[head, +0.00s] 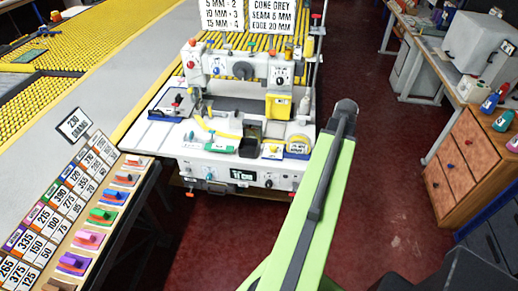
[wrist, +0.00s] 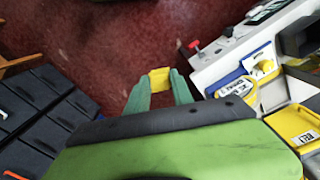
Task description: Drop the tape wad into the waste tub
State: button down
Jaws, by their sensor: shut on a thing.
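My gripper (wrist: 160,92) shows in the wrist view, its two green fingers closed on a small yellow piece, which looks like the tape wad (wrist: 159,79). It is held over the red floor, left of the white machine table's edge. In the head view my green arm reaches up the middle; the gripper and the held piece are hidden there. A small dark open tub (head: 250,130) stands on the front of the white machine bed and may be the waste tub. A dark box at the wrist view's upper right edge (wrist: 296,36) may be the same tub.
The white sewing machine (head: 235,70) stands ahead. A yellow-and-white tape measure (head: 297,147) lies near its front right corner. A label rack (head: 60,215) is at left. A wooden drawer unit (head: 470,165) is at right. Red floor (head: 380,190) lies open between.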

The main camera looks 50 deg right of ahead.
aim_at(253, 153)
jog(key=z, duration=0.05)
jog(key=i, duration=1)
jog(key=z, duration=0.05)
